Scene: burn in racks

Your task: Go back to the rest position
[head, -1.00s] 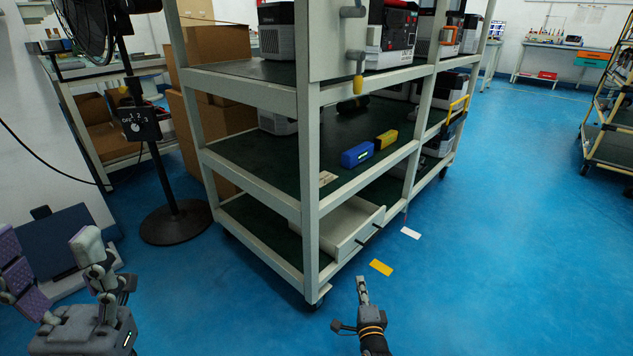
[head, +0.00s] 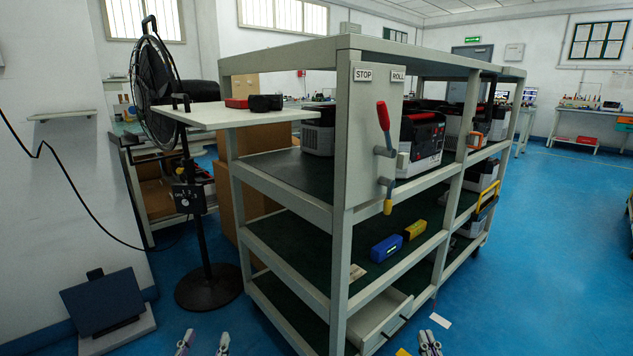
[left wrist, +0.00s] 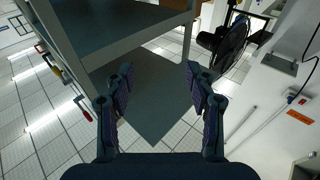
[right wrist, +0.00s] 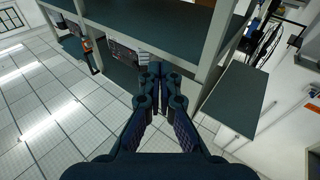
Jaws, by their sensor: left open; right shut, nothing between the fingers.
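My left gripper (head: 203,343) shows at the bottom edge of the head view, its two fingers apart, in front of the rack's left corner. The left wrist view shows the left gripper (left wrist: 155,85) open and empty. My right gripper (head: 429,342) is at the bottom edge of the head view, right of the rack's drawer. In the right wrist view the right gripper (right wrist: 155,70) has its fingertips together with nothing between them. Neither gripper touches anything that I can see.
A wheeled rack (head: 340,255) with shelves stands close ahead, with a side panel holding a red lever (head: 383,115). An open drawer (head: 385,313) juts from its low shelf. A standing fan (head: 208,287) is at left. Blue floor (head: 530,270) at right is clear.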

